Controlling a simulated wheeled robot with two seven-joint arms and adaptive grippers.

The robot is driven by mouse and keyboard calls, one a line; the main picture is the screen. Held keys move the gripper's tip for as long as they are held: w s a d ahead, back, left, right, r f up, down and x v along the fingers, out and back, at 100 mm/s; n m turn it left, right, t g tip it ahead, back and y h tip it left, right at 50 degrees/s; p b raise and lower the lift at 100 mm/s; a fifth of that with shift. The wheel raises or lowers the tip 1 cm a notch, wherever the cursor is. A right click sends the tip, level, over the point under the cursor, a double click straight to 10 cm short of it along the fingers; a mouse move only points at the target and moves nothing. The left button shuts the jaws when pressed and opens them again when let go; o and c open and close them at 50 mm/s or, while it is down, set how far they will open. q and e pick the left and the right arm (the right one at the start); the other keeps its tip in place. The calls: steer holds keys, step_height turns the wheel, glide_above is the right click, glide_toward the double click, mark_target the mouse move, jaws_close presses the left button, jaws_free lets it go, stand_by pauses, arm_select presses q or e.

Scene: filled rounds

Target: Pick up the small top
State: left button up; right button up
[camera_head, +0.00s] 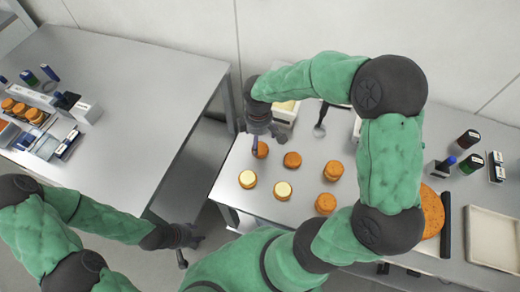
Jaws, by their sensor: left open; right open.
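Several plain orange rounds lie on the right table: one (262,150) at the back left, one (292,160) beside it, one (334,170) to the right and one (325,204) in front. I cannot tell for sure which is the small top; the two back ones look smallest. Two more rounds, one at the left (247,179) and one in the middle (282,190), have pale filling on top. My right gripper (262,138) is open and points down just by the back-left round, partly covering it. My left gripper (188,245) is open, low, beside the right table's front-left corner.
Pale boxes (285,113) and a dark-handled tool (320,130) lie behind the rounds. A large orange disc (432,212), a pale tray (494,240) and dark jars (468,139) stand at the right.

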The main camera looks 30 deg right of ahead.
mark_target(259, 148)
steer(key=f, duration=0.2)
steer(key=f+b, duration=0.1)
steer(key=f, duration=0.2)
steer(key=shift+s, duration=0.2)
steer(key=shift+r, duration=0.1)
steer(key=c, duration=0.9)
steer(key=shift+o, duration=0.2)
